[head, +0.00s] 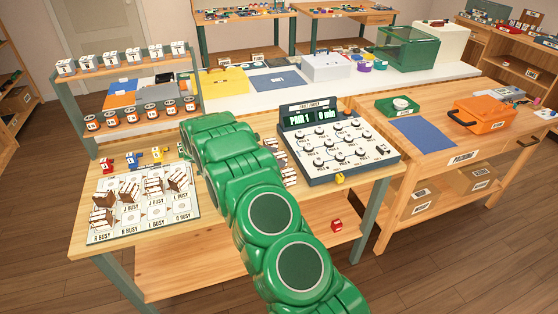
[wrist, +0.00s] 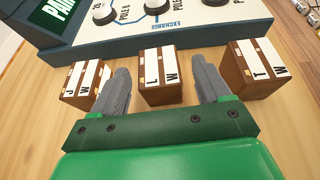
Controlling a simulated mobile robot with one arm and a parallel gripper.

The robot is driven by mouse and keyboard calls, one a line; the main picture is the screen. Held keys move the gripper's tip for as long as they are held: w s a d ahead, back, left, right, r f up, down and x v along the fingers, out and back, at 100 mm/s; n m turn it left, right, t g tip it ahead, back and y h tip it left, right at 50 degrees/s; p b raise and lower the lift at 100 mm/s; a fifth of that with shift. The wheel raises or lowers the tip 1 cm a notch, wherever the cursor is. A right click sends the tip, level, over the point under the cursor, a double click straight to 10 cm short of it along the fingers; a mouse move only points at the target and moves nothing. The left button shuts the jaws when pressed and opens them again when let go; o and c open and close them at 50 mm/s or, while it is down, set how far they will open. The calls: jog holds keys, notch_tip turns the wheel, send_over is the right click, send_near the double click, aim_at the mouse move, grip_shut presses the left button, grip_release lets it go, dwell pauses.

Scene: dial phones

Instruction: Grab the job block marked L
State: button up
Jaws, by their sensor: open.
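In the wrist view, a brown wooden block with white strips marked L and W (wrist: 160,78) stands in the middle, in front of a dial panel. My gripper (wrist: 159,70) is open, with one grey finger on each side of this block and a gap on both sides. Whether the fingers are down at its height is unclear. A block marked J and W (wrist: 86,82) is left of the left finger. A block marked T and W (wrist: 254,70) is right of the right finger. In the head view my green arm hides the gripper and the L block.
The dial panel (head: 335,140) with a lit display stands just beyond the blocks. A board with wooden pieces (head: 145,205) lies at the left of the table. A small yellow object (head: 339,179) is by the panel's front. A red cube (head: 336,225) is on the lower shelf.

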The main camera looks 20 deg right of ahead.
aim_at(281, 157)
jog(key=shift+x, duration=1.55)
jog(key=c, duration=1.1)
